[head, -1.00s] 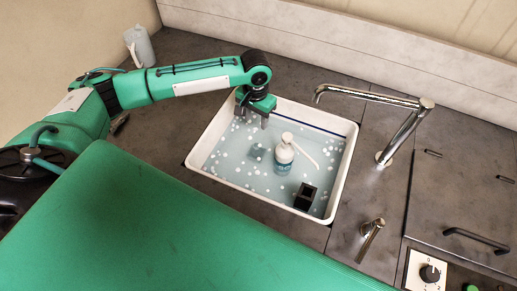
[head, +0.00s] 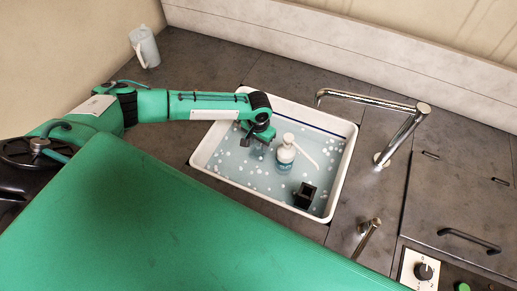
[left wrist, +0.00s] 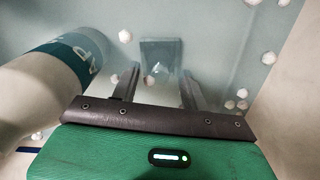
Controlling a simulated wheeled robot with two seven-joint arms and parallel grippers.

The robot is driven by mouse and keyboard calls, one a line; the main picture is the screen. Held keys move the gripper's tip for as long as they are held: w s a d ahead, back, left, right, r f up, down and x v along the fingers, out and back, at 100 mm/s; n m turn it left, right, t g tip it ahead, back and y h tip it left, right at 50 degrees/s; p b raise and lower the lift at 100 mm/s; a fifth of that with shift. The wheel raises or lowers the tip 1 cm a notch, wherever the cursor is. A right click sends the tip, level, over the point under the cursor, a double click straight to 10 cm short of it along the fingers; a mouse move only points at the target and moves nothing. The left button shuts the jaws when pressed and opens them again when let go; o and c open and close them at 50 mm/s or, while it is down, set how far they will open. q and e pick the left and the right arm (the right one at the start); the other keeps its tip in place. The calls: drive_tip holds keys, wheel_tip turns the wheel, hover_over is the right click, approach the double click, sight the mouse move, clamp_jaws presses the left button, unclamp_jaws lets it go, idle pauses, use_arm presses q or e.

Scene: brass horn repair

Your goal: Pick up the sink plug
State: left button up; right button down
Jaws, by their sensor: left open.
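A small blue-grey piece (left wrist: 160,55), which I take to be the sink plug, lies under the water in the sink. In the left wrist view it is just beyond and between my left fingertips. In the head view my left gripper hides most or all of it. My left gripper (head: 254,145) is over the left part of the sink, pointing down. It is open, and in the left wrist view its two fingers (left wrist: 156,76) are apart with nothing held. My right gripper is not in view.
A black open block (head: 304,195) sits near the sink's front right. A tap (head: 400,130) rises at the right. A jug (head: 144,47) stands at the back left.

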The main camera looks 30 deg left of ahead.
use_arm(q)
drive_tip(key=shift+c, duration=0.3)
clamp_jaws()
drive_tip(key=shift+r, duration=0.1)
